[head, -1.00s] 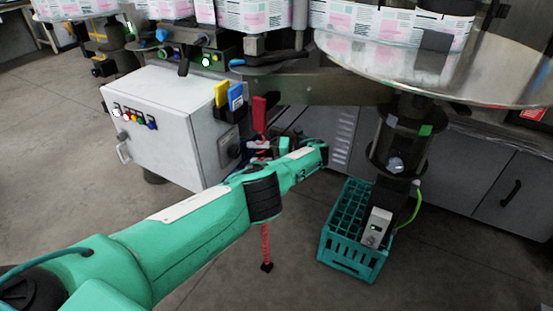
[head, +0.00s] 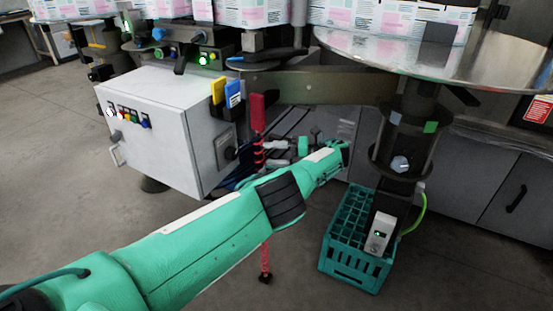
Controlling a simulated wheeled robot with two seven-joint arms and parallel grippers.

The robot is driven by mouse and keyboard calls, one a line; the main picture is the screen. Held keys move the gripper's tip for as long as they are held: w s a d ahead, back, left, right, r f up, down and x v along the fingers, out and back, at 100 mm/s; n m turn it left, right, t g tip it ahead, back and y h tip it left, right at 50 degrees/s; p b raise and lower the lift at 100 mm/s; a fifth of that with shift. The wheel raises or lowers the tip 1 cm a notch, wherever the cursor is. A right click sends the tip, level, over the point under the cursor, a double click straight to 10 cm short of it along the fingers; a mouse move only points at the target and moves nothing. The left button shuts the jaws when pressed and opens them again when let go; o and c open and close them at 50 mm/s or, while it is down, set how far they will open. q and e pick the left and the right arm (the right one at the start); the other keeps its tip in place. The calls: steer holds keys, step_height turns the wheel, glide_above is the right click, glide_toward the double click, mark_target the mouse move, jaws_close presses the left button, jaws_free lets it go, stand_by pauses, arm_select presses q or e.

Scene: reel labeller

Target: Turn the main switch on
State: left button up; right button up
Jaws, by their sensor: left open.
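A dark rotary switch (head: 230,153), which looks like the main switch, sits low on the right side face of the white control cabinet (head: 163,145). Its handle position is too small to read. My left arm reaches in from the lower left and passes in front of and below the cabinet. Its wrist bends back toward the switch. My left gripper (head: 270,153) is open, small and partly hidden behind a red coiled cord, a little right of the switch. I see a gap between gripper and switch, but cannot judge the depth. My right gripper is out of view.
A red handle (head: 258,113) hangs beside the cabinet with its coiled cord. Yellow (head: 218,90) and blue (head: 234,93) items stand in a black holder above the switch. A teal crate (head: 350,268) stands on the floor at right. A round metal table (head: 400,60) overhangs above.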

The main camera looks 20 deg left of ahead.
arm_select(q)
steer(key=shift+w+d, duration=0.1)
steer(key=shift+d, duration=0.25)
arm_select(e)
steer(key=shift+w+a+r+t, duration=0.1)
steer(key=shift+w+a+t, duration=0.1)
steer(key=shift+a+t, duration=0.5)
